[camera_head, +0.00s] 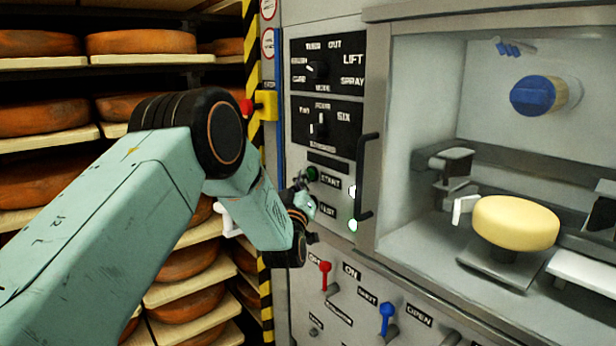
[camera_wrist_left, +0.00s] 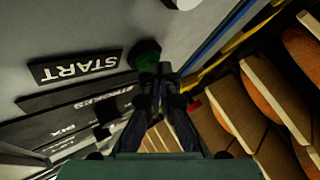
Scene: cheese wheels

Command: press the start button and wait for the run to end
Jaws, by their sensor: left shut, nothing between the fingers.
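The green start button (camera_head: 312,173) is on the grey machine panel, left of the label START (camera_head: 331,182). In the left wrist view the button (camera_wrist_left: 146,54) is just beyond the fingertips, and the START label (camera_wrist_left: 76,68) is upside down. My left gripper (camera_head: 302,182) is shut and empty, its tips at or very close to the button; I cannot tell whether they touch it. In the left wrist view the closed fingers (camera_wrist_left: 162,72) show. A pale yellow cheese wheel (camera_head: 515,222) sits on a support inside the machine's chamber. My right gripper is not in view.
A dark door handle (camera_head: 367,178) stands out right of the button. Mode knobs (camera_head: 318,70) are above it; a red lever (camera_head: 325,274) and a blue lever (camera_head: 387,318) are below. Shelves of orange cheese wheels (camera_head: 142,42) fill the left. A red emergency button (camera_head: 247,107) is nearby.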

